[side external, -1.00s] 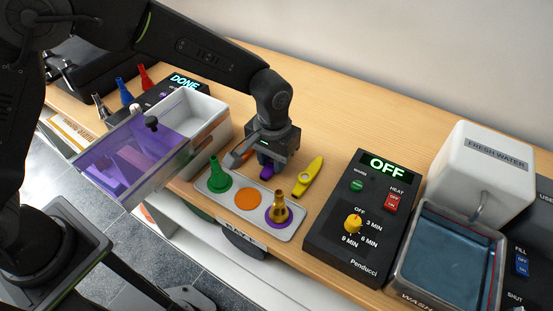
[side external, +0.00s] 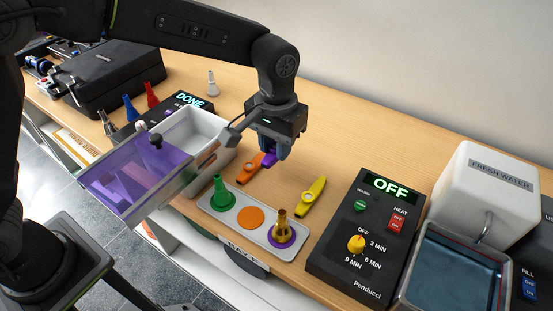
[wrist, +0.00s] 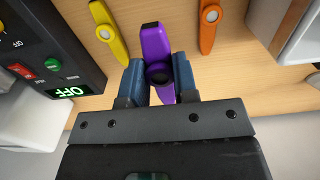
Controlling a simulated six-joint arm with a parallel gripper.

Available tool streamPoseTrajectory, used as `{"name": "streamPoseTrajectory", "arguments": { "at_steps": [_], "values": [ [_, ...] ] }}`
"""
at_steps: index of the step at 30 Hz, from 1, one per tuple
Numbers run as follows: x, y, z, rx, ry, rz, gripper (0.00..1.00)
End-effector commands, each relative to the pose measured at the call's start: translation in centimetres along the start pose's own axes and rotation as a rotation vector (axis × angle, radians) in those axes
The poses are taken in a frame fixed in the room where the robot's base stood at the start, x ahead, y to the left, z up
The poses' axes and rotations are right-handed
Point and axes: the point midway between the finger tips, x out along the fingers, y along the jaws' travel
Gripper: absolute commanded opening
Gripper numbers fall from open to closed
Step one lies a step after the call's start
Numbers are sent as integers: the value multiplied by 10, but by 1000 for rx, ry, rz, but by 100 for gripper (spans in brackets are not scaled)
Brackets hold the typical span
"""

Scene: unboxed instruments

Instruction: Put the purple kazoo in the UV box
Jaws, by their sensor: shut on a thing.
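The purple kazoo (wrist: 156,47) is held between the two blue fingers of my gripper (wrist: 160,85) in the wrist view. In the side view my gripper (side external: 277,150) is shut on the purple kazoo (side external: 269,160), which appears raised above the table beside an orange kazoo (side external: 249,169). The UV box (side external: 207,131) is the white box left of my gripper. Its purple see-through lid (side external: 130,175) is off to the front left, with a black knob, and the white interior shows. Much of the kazoo is hidden by the fingers in the side view.
A yellow kazoo (side external: 311,197) lies right of the orange one. A grey tray (side external: 267,241) with coloured spots holds a green and a brass-coloured piece. A black control box (side external: 365,240) reading OFF and a wash basin (side external: 456,265) stand at the right. Bare table lies behind my gripper.

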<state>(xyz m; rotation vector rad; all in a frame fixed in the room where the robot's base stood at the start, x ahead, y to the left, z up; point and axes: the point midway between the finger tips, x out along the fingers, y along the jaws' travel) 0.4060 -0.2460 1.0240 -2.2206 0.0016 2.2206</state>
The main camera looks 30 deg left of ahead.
Motion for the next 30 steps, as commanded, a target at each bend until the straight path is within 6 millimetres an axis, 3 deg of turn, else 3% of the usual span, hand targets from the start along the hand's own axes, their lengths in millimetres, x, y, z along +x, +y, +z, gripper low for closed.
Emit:
{"name": "streamPoseTrajectory", "arguments": {
  "at_steps": [5, 12, 18, 27, 30],
  "values": [
    [-10, -34, -27, -10, 1, 0, 5],
    [-18, -126, -80, -13, 1, 0, 5],
    [-22, -186, -101, -8, 1, 0, 5],
    [-26, -241, -112, -5, 0, 0, 5],
    [-28, -246, -110, 18, 0, 0, 5]
  ]
}}
